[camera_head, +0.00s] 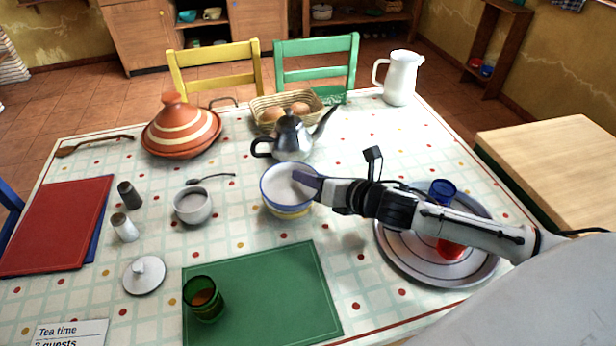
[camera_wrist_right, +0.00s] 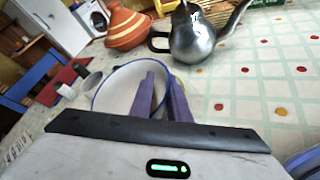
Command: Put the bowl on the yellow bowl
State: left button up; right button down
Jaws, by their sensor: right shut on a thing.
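The white bowl with a blue rim (camera_head: 283,187) is upright near the middle of the table, over the yellow bowl (camera_head: 290,212). Only a low yellow band of that lower bowl shows; the rest is hidden. I cannot tell whether the two bowls touch. My right gripper (camera_head: 305,180) comes in from the right and is shut on the right side of the white bowl's rim. In the right wrist view, the purple fingers (camera_wrist_right: 160,92) are at the rim of the white bowl (camera_wrist_right: 115,92). My left gripper is not in view.
A metal teapot (camera_head: 291,138) stands just behind the bowls. A grey sugar pot (camera_head: 193,207) is to the left, and a green mat (camera_head: 262,297) with a green glass (camera_head: 203,299) is in front. A round tray (camera_head: 398,258) with cups lies under my right arm.

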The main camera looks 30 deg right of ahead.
jog(key=shift+r, duration=0.1)
jog(key=shift+f, duration=0.35)
jog(key=c, duration=2.1)
grip_release()
jog(key=shift+f, duration=0.2)
jog(key=o, duration=0.4)
jog(key=shift+o, duration=0.2)
jog(key=shift+r, duration=0.1)
jog(key=shift+r, duration=0.35)
jog(key=shift+s+r, duration=0.15)
jog(key=shift+s, duration=0.05)
jog(key=v, duration=1.1)
jog(key=shift+s, duration=0.25)
